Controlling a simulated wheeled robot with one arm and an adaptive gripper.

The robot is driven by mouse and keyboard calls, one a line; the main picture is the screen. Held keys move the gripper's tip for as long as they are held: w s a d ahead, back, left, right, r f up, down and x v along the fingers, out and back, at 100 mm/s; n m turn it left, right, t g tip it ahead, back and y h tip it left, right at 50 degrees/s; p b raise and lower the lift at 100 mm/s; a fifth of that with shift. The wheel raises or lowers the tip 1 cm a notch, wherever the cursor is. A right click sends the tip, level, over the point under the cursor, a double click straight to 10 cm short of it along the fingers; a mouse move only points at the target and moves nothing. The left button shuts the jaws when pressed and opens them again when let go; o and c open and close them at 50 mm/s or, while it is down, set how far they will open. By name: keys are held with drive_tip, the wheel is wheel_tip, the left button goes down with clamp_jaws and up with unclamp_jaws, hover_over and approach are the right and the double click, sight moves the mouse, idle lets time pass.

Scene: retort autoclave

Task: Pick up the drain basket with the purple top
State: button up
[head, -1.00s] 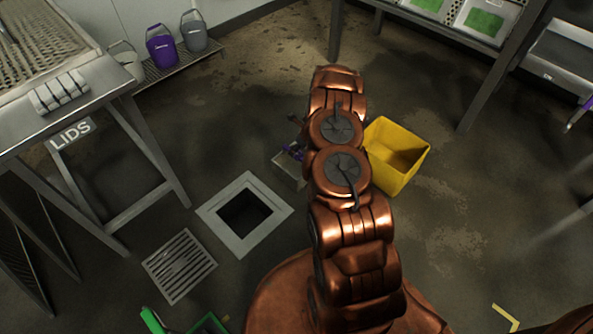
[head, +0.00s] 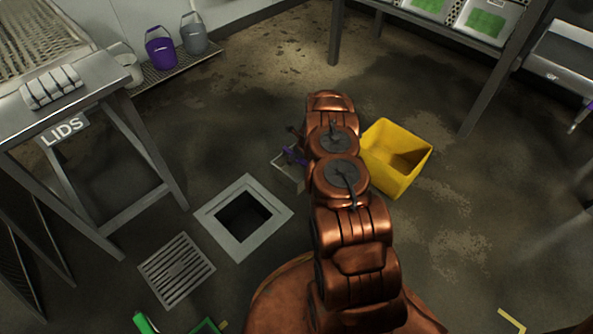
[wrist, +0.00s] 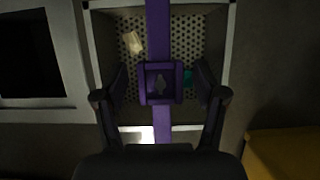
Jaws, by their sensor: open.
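The drain basket (head: 284,172) stands on the floor, partly hidden behind my arm in the head view. Its purple top (head: 294,155) shows at the arm's left edge. In the wrist view the perforated metal basket (wrist: 214,28) lies below, crossed by a purple bar (wrist: 157,22) with a square purple block (wrist: 160,80) at its middle. My gripper (wrist: 161,84) is open, with one finger on each side of the block. Gaps show between fingers and block. A pale scrap (wrist: 132,42) and a green bit (wrist: 188,76) show in the basket.
A yellow bin (head: 394,158) stands close right of my arm. A square floor drain opening (head: 243,217) lies left of the basket, with a slotted grate (head: 177,270) beside it. The LIDS table (head: 62,130) is at left. Open floor lies behind.

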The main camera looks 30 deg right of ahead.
clamp_jaws()
idle(0.7)
